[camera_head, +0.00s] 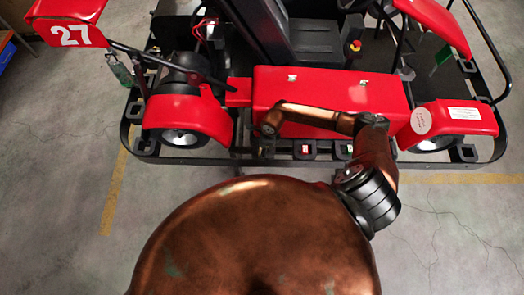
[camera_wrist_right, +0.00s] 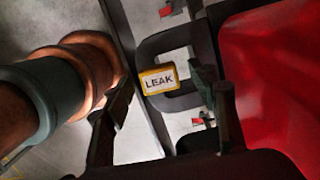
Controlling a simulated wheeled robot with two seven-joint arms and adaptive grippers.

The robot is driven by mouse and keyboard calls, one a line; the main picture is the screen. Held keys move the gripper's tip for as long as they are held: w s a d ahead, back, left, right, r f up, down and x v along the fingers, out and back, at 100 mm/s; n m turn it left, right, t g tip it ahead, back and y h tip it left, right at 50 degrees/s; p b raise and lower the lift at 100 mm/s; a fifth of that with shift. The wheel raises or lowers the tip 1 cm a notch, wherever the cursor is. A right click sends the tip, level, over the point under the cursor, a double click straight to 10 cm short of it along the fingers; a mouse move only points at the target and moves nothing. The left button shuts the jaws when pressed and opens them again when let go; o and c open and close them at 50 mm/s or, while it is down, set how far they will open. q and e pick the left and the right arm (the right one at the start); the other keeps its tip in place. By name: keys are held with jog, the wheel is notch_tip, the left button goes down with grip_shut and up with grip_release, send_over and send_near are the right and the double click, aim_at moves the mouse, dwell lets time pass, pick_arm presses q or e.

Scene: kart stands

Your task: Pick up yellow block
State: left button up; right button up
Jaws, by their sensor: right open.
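The yellow block (camera_wrist_right: 158,79) has a white face reading "LEAK". In the right wrist view it lies at a black loop-shaped holder (camera_wrist_right: 190,47) on the kart's edge. My right gripper (camera_wrist_right: 166,88) is open, with one dark finger on each side of the block and visible gaps between. I cannot tell how far the block lies beyond the fingertips. In the head view my right arm reaches left over the red bodywork, with the right gripper (camera_head: 263,150) at the kart's front edge. The block cannot be made out there. My left gripper is not in view.
The red kart panel (camera_wrist_right: 275,75) stands close on the right of the gripper. A black rail (camera_wrist_right: 133,65) runs beside the block. More black holders (camera_head: 305,150) line the kart's front frame, with small coloured items. The kart's wheels (camera_head: 182,137) flank it. Grey floor lies open in front.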

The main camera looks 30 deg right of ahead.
jog(key=shift+c, duration=0.5)
jog(key=c, duration=0.9)
jog(key=shift+c, duration=0.2)
